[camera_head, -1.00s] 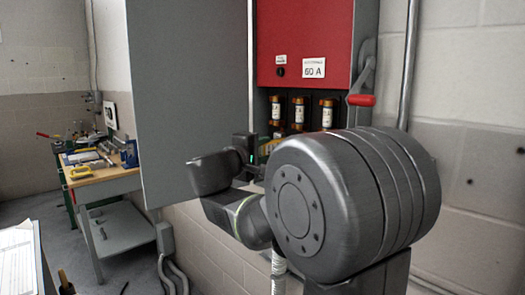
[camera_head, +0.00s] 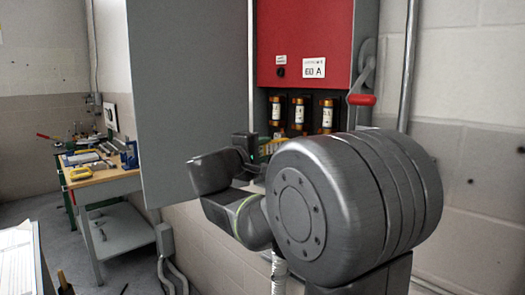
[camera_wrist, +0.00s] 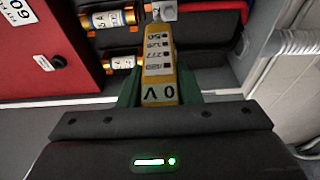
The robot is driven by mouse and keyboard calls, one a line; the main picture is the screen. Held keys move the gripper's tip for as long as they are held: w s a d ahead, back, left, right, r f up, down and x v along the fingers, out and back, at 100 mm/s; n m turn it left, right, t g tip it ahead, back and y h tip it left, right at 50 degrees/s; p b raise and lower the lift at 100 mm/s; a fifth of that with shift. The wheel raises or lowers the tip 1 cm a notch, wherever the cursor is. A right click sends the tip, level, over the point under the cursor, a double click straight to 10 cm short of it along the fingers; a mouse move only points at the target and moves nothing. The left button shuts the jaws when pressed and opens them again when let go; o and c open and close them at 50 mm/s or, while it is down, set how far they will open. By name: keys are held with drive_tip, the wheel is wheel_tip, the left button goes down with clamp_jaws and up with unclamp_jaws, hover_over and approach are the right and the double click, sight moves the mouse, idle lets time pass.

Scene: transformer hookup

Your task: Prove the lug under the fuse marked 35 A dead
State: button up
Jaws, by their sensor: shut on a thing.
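My gripper (camera_wrist: 158,88) is shut on a yellow tester (camera_wrist: 158,66) with a dark stripe of markings; its near end reads "0 V", seen inverted. The tester's far end points into the fuse box, close to a pale metal piece (camera_wrist: 165,10); I cannot tell whether they touch. Two fuses, an upper one (camera_wrist: 106,19) and a lower one (camera_wrist: 124,62), lie left of the tester in the wrist view; their ratings are not clearly legible. In the head view three fuses (camera_head: 299,114) stand in a row, and my gripper (camera_head: 258,148) is below them, with the lugs hidden.
The red switch cover (camera_head: 305,40) carries a rating label. A red-tipped handle (camera_head: 361,99) sits on the box's right side. The open grey door (camera_head: 190,100) stands left of my arm. A workbench (camera_head: 90,175) with tools is farther left. Conduit (camera_wrist: 300,42) runs beside the box.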

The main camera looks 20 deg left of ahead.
idle(0.3)
drive_tip(key=s+a+b, duration=0.1)
drive_tip(key=s+a, duration=0.1)
drive_tip(key=s, duration=0.4)
drive_tip(key=shift+s+a+b, duration=0.2)
drive_tip(key=shift+a+b, duration=0.1)
drive_tip(key=shift+a, duration=0.05)
idle(0.4)
